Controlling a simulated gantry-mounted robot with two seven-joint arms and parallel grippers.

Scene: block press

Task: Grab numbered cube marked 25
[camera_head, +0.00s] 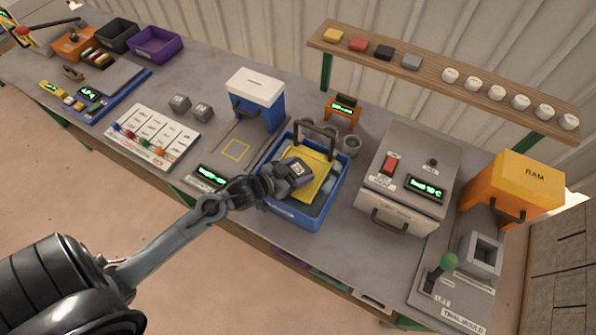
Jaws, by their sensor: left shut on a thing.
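My left gripper (284,176) reaches in from the left over a blue tray (338,188) in the middle of the bench. It is shut on a small grey cube (298,169) with a pale marking on its top face. The marking is too small to read. The held cube is in front of a yellow slab (318,176) in the tray; whether it touches the slab I cannot tell. Two other grey cubes (180,102) (203,112) sit on the bench by a white card. Their numbers are not legible. My right gripper is not in view.
A blue box with a white lid (256,86) stands behind the tray. A grey press box (404,172) and an orange RAM unit (515,182) stand to the right. A wooden shelf (431,70) holds coloured and white pieces.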

